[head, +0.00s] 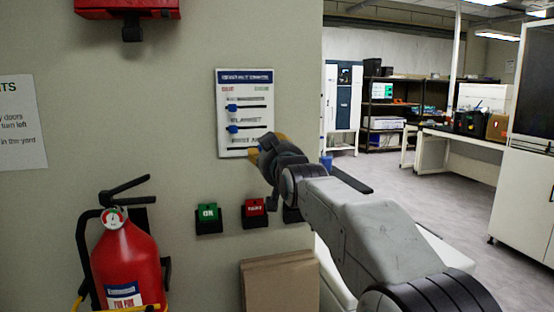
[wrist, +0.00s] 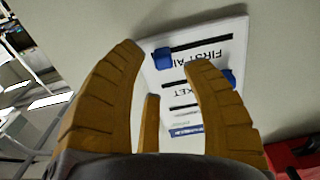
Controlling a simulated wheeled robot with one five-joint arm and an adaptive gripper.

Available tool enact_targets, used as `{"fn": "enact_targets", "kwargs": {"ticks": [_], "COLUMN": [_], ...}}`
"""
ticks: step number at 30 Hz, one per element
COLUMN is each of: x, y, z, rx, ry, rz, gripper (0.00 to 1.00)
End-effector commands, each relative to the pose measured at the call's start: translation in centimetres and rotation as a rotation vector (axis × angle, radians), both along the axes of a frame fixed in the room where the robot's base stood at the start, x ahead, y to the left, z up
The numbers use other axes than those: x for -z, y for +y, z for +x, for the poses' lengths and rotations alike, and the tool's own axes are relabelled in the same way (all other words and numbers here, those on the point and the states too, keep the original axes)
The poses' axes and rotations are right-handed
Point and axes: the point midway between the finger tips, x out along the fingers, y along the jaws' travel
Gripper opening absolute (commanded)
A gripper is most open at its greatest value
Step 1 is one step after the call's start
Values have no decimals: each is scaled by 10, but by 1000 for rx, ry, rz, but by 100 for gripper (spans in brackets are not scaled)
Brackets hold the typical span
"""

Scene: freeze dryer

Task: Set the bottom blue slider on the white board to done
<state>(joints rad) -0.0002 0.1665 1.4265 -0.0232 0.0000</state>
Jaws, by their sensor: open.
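The white board (head: 244,84) hangs on the wall and appears upside down in the wrist view (wrist: 237,45). The upper blue slider (head: 231,107) and middle blue slider (head: 233,128) sit at the left of their black tracks. My gripper (head: 265,147) hides the right end of the bottom track in the head view. In the wrist view the bottom blue slider (wrist: 162,57) sits near the left end of the FIRST AID track, the board's right side, under the green heading. My open gripper (wrist: 165,60) has yellow fingers on either side of it; contact cannot be told.
Below the board are a green switch (head: 208,218) and a red switch (head: 255,212). A fire extinguisher (head: 125,262) stands at the left and a cardboard box (head: 280,285) below. The room opens at the right.

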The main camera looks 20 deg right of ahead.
Motion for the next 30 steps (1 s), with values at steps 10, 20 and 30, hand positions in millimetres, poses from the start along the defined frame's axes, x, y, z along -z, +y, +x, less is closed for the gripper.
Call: {"fn": "enact_targets", "kwargs": {"ticks": [10,20,30], "x": [-1,-1,0], "y": [-1,-1,-1], "z": [-53,-77,-80], "rx": [1,1,1], "ry": [-4,-3,-2], "rz": [0,0,0], "gripper": [44,44,44]}}
